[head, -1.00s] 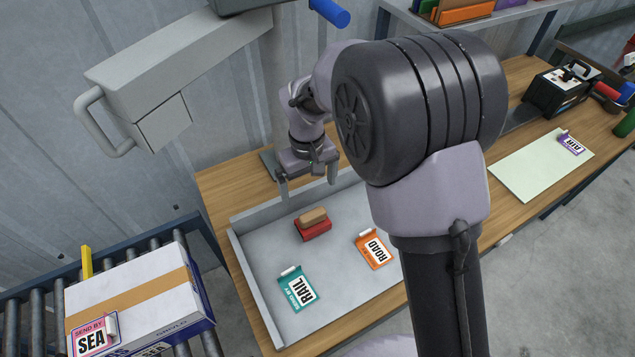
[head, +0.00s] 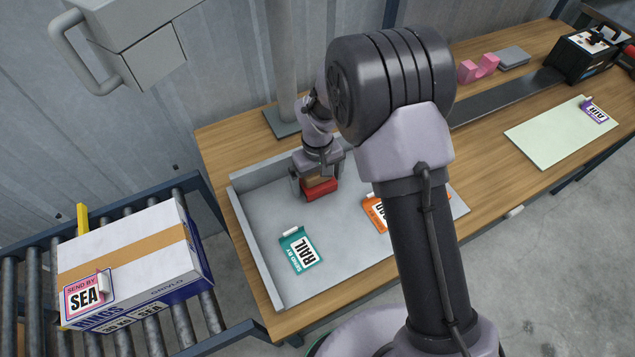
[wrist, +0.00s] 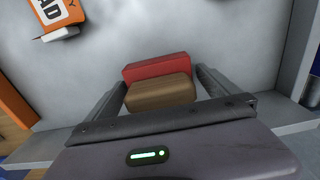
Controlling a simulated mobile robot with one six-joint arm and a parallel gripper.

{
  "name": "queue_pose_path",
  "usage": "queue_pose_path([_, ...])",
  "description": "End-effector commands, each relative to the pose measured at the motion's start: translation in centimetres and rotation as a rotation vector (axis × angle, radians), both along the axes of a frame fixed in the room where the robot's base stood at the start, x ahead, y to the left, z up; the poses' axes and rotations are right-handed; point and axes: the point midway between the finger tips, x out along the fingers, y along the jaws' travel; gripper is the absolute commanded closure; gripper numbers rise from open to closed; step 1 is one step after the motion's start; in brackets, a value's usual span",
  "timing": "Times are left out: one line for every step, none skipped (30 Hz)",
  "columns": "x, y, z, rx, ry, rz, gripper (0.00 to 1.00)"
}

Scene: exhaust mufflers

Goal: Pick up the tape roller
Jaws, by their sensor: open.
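A red block with a tan, wood-like top (head: 320,189) sits in the grey tray (head: 259,257), near its back wall. It is the likely tape roller, though no roller wheel shows. My gripper (head: 316,187) is open and down over it, with one finger on either side. In the wrist view the tan part (wrist: 160,92) and red part (wrist: 157,69) lie between the two fingers (wrist: 162,84). A gap shows beside the right finger; the left finger is very close, and contact cannot be told. My arm hides part of the tray.
A green RAIL tag (head: 300,250) and an orange ROAD tag (head: 375,213) lie in the tray. The tray's walls stand close behind the block. A pink dispenser-like thing (head: 478,68) and a pale board (head: 560,130) are farther right. A SEA-labelled box (head: 135,255) rests on rollers at left.

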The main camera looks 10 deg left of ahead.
Motion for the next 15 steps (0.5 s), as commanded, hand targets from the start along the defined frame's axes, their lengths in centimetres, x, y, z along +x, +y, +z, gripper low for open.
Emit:
queue_pose_path([0.0,0.0,0.06,0.0,0.0,0.0,0.06])
queue_pose_path([-0.01,-0.01,0.06,0.0,0.0,0.0,0.12])
queue_pose_path([-0.01,-0.01,0.07,0.0,0.0,0.0,0.2])
queue_pose_path([0.0,0.0,0.07,0.0,0.0,0.0,0.26])
queue_pose_path([0.0,0.0,0.07,0.0,0.0,0.0,0.31])
queue_pose_path([0.0,-0.01,0.07,0.0,0.0,0.0,0.39])
queue_pose_path([0.0,-0.01,0.07,0.0,0.0,0.0,0.45])
queue_pose_path([0.0,-0.01,0.07,0.0,0.0,0.0,0.51])
queue_pose_path([0.0,-0.01,0.07,0.0,0.0,0.0,0.59])
queue_pose_path([0.0,-0.01,0.07,0.0,0.0,0.0,0.65])
queue_pose_path([0.0,-0.01,0.07,0.0,0.0,0.0,0.71])
queue_pose_path([0.01,0.0,0.09,0.0,0.0,0.0,0.71])
queue_pose_path([0.01,0.0,0.09,0.0,0.0,0.0,0.71])
queue_pose_path([0.01,0.0,0.09,0.0,0.0,0.0,0.71])
queue_pose_path([0.01,0.0,0.09,0.0,0.0,0.0,0.71])
